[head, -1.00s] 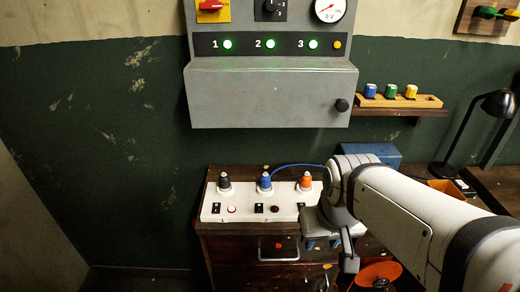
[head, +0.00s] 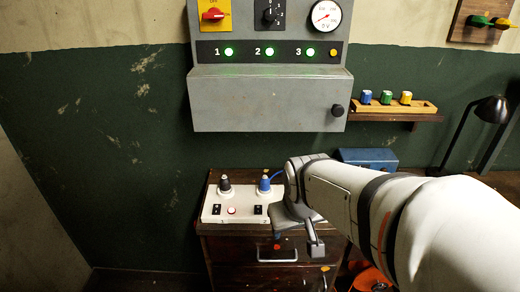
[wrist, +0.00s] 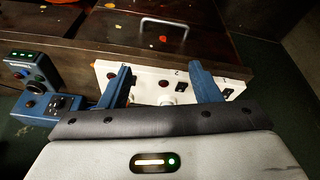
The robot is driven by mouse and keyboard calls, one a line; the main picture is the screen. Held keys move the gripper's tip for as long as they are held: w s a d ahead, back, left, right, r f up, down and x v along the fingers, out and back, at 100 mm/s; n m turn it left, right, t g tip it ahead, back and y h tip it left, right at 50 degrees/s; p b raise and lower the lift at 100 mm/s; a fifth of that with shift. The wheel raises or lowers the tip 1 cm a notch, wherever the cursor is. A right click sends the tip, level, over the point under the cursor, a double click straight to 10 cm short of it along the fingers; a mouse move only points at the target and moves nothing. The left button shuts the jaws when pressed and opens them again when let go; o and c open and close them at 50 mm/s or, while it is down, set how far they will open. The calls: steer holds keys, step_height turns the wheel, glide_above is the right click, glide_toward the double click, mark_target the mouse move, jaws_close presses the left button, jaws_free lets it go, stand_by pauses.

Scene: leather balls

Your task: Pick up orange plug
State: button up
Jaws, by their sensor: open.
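A white power strip (head: 212,212) lies on the dark wooden cabinet in the head view. A black plug (head: 224,186) and a blue plug (head: 264,185) stand upright in it. The orange plug shows in neither current view; my arm covers the strip's right end in the head view. In the wrist view my gripper (wrist: 160,72) is open, its two blue fingers reaching over the white strip (wrist: 140,75). A pale round part shows between the fingers; I cannot tell what it is.
The grey wall panel (head: 265,105) hangs above the strip. A shelf (head: 405,117) with several small coloured pieces, a blue box (head: 368,159) and a black lamp (head: 490,110) are to the right. A box with green lights and knobs (wrist: 35,75) stands left in the wrist view.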

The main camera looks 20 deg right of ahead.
steer(key=w+d+f+t+p, duration=0.1)
steer(key=w+d+f+t, duration=0.1)
steer(key=w+d, duration=0.2)
steer(key=w+d+f+t+p, duration=0.1)
steer(key=w+d+f+t, duration=0.1)
steer(key=w+d, duration=0.2)
steer(key=w+d+f+n+t+p, duration=0.1)
steer(key=w+d+f+t, duration=0.1)
steer(key=w+d, duration=0.3)
steer(key=shift+w+d+f+t+p, duration=0.1)
steer(key=shift+w+t+p, duration=0.4)
steer(key=shift+w, duration=0.6)
steer(key=shift+w+d+f+t+y, duration=0.2)
steer(key=shift+f+t+y, duration=0.1)
steer(key=shift+t, duration=0.3)
steer(key=shift+s+d+t+y+p, duration=0.1)
steer(key=shift+d+t+y+p, duration=0.05)
steer(key=shift+t+y+p, duration=0.2)
steer(key=shift+s+t+y, duration=0.15)
steer(key=shift+t+y, duration=0.5)
steer(key=shift+t, duration=0.1)
steer(key=shift+p+x, duration=0.4)
steer(key=shift+x, duration=0.8)
steer(key=shift+p+x, duration=0.8)
steer(key=shift+x, duration=1.85)
steer(key=shift+f, duration=0.1)
steer(key=shift+c, duration=0.4)
